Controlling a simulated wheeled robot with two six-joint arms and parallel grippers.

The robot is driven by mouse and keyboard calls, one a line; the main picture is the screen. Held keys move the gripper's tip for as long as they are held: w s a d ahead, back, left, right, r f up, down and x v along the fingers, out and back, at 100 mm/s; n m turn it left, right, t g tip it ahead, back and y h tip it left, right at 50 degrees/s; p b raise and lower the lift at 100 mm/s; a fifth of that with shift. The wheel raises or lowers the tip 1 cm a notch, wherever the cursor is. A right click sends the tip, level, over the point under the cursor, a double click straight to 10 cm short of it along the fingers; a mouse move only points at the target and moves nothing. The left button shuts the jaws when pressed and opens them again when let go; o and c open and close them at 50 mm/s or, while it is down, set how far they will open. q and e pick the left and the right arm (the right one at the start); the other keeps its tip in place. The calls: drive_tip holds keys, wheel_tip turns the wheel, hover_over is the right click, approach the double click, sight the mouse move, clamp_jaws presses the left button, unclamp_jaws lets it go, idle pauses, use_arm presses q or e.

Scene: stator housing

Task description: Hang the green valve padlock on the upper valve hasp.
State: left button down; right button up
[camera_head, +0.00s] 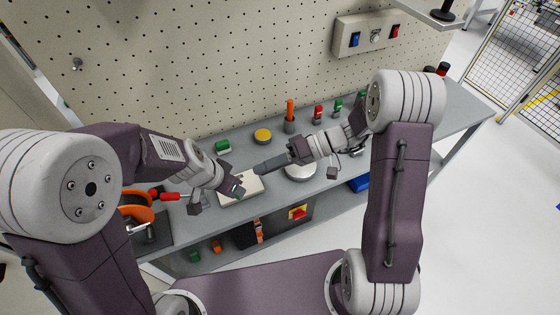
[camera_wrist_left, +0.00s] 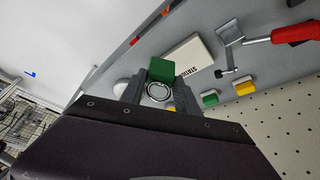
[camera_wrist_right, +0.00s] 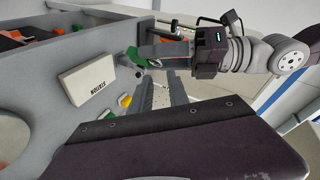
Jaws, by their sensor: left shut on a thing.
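The green padlock (camera_wrist_left: 162,70) is held between the fingers of my left gripper (camera_wrist_left: 152,88), with a metal ring-shaped part (camera_wrist_left: 158,92) facing the wrist camera. In the head view my left gripper (camera_head: 238,187) is over the white lettered block on the bench. The padlock also shows at the left gripper's tip in the right wrist view (camera_wrist_right: 135,56). My right gripper (camera_wrist_right: 158,90) has its fingers apart with nothing between them; in the head view it (camera_head: 263,167) is just right of the left gripper. I cannot make out the upper valve hasp.
The white lettered block (camera_head: 250,183) lies on the grey bench (camera_head: 330,185). A red-handled tool (camera_head: 166,196) and orange part (camera_head: 137,212) are at left. A red-and-yellow switch (camera_head: 298,212) is below.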

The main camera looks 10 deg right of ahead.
drive_tip(key=x, duration=0.7)
drive_tip(key=shift+a, duration=0.25)
drive_tip(key=shift+f, duration=0.1)
clamp_jaws()
use_arm(q)
drive_tip(key=c, duration=0.8)
unclamp_jaws()
drive_tip(key=v, duration=1.2)
drive_tip(key=s+a+f+n+y, duration=0.1)
drive_tip(key=s+a+f+n, duration=0.1)
drive_tip(key=a+f, duration=0.1)
drive_tip(key=s+a+f+n+g, duration=0.1)
drive_tip(key=s+a+f+n, duration=0.1)
drive_tip(key=f, duration=0.3)
drive_tip(key=s+a+f+n+g+y, duration=0.1)
drive_tip(key=a+f+n, duration=0.3)
drive_tip(key=a, duration=0.1)
drive_tip(key=shift+s+y, duration=0.3)
drive_tip(key=shift+s, duration=0.1)
use_arm(e)
drive_tip(key=shift+s, duration=0.1)
